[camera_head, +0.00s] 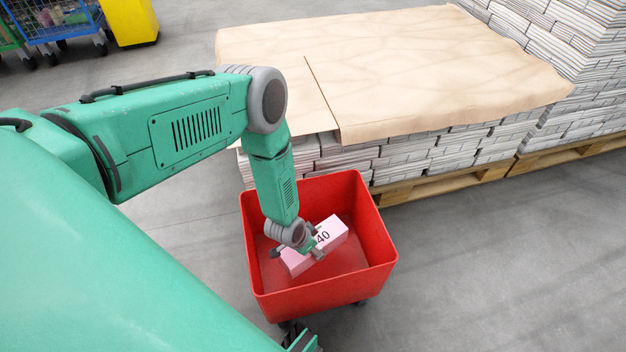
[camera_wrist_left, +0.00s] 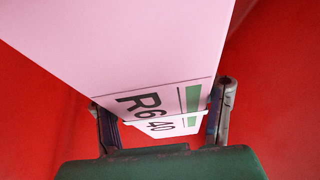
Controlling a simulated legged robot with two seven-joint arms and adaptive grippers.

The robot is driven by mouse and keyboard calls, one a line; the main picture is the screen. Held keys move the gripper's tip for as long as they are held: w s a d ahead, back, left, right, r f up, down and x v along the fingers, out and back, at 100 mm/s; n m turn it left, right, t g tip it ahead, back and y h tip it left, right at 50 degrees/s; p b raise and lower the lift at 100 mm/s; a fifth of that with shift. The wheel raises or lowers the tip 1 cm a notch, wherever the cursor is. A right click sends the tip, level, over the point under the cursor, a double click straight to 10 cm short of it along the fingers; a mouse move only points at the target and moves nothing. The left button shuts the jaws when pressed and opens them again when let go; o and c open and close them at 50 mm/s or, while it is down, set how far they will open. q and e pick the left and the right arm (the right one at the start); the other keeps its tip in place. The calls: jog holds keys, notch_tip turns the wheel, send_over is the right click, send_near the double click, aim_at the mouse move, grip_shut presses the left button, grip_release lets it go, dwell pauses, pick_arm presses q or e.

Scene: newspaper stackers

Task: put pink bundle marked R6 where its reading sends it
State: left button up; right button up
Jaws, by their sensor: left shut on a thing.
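The pink bundle (camera_head: 331,236) is in my left gripper (camera_head: 302,252), inside the red wheeled bin (camera_head: 378,228). In the left wrist view the pink bundle (camera_wrist_left: 130,45) fills the upper middle, with the marks R6 and 40 and a green bar on its labelled part. The fingers of my left gripper (camera_wrist_left: 163,120) are shut on it from both sides. Red bin surface (camera_wrist_left: 275,100) lies around it. I cannot tell whether the bundle touches the bin floor. My right gripper is not clearly seen; only a dark part shows at the bottom edge of the head view.
Pallets of stacked newspapers (camera_head: 430,152) stand behind the bin, partly covered by brown paper (camera_head: 420,70). A blue wire cart (camera_head: 65,28) and a yellow container (camera_head: 130,20) are at the far left. Grey floor (camera_head: 500,270) is clear at right.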

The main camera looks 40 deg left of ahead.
pick_arm(q)
notch_tip(320, 180, down, 8)
jog(key=b, duration=0.3)
jog(key=shift+f+b, duration=0.2)
jog(key=shift+b, duration=0.1)
jog(key=shift+r, duration=0.1)
jog(key=o, duration=1.7)
jog(key=shift+c, duration=0.2)
jog(key=p+v, duration=0.5)
jog(key=v, duration=0.6)
jog(key=shift+s+a+r+p, duration=0.15)
jog(key=shift+s+r+p, duration=0.15)
jog(key=shift+r+p, duration=0.15)
